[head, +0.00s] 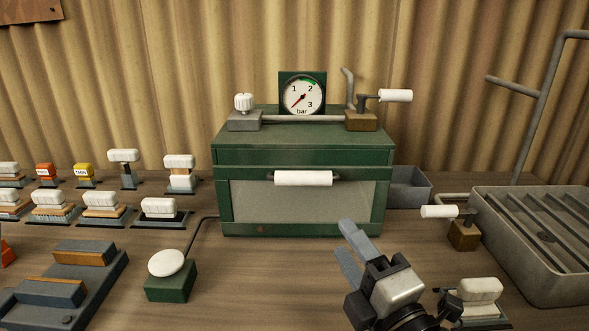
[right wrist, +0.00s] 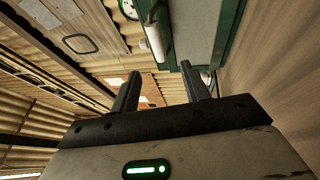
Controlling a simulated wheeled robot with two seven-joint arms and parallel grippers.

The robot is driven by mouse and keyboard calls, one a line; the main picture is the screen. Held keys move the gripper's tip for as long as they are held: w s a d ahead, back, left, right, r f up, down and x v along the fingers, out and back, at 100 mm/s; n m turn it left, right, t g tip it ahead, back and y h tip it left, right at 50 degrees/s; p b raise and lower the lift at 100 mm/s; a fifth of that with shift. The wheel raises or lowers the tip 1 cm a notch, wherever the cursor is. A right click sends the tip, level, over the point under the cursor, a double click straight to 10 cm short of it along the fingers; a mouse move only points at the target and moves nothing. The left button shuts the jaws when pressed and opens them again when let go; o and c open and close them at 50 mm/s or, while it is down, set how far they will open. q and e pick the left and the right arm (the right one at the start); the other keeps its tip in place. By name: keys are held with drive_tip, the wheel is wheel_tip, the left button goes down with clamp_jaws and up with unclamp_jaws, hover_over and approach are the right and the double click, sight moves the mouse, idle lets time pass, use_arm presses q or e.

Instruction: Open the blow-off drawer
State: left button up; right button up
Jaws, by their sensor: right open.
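A green cabinet (head: 305,155) stands on the bench in the middle of the head view. Its front has a grey window panel (head: 300,207) and a white horizontal handle (head: 303,178) near the top edge. The front looks closed. The white handle also shows in the right wrist view (right wrist: 157,40), at the top beyond the fingers. My right gripper (head: 345,240) is open and empty, in front of the cabinet's lower right and apart from the handle. Its two fingers also show in the right wrist view (right wrist: 160,72). My left gripper is out of view.
A gauge (head: 302,95), white knob (head: 244,102) and white-handled lever (head: 394,96) sit on top. A green block with a white button (head: 166,263) stands front left. A slatted grey bin (head: 535,240) and another lever (head: 440,211) are right. Several white-topped brushes (head: 103,200) fill the left.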

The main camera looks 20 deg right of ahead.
sight(308, 184)
use_arm(q)
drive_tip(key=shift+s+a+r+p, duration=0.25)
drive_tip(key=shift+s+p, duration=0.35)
drive_tip(key=shift+p, duration=0.55)
use_arm(e)
drive_tip(key=x, duration=1.5)
drive_tip(key=shift+w+r, duration=0.1)
drive_tip(key=shift+r, duration=0.3)
